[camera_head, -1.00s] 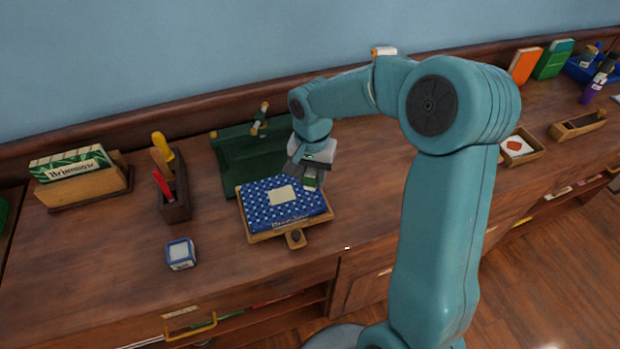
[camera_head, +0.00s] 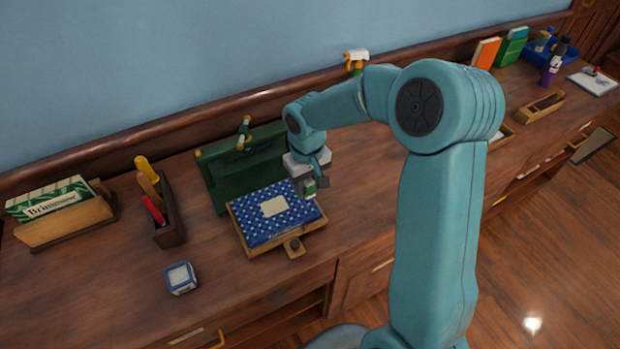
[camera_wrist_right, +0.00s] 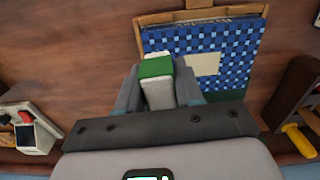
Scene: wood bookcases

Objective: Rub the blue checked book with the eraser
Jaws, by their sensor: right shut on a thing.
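The blue checked book (camera_head: 268,231) lies flat in a shallow wooden tray (camera_head: 259,252) on the wooden counter, with a pale label on its cover. My right gripper (camera_head: 309,190) is shut on the eraser, a green and white block (camera_wrist_right: 158,80), at the right edge of the book. In the right wrist view the gripper (camera_wrist_right: 158,88) holds the eraser beside the book (camera_wrist_right: 225,50), over the tray's edge side. I cannot tell whether the eraser touches the book. My left gripper is not in view.
A dark green case (camera_head: 222,178) stands behind the tray. A wooden holder (camera_head: 171,226) with tools and a small blue and white box (camera_head: 180,278) are to the left. The counter left of the tray has free room.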

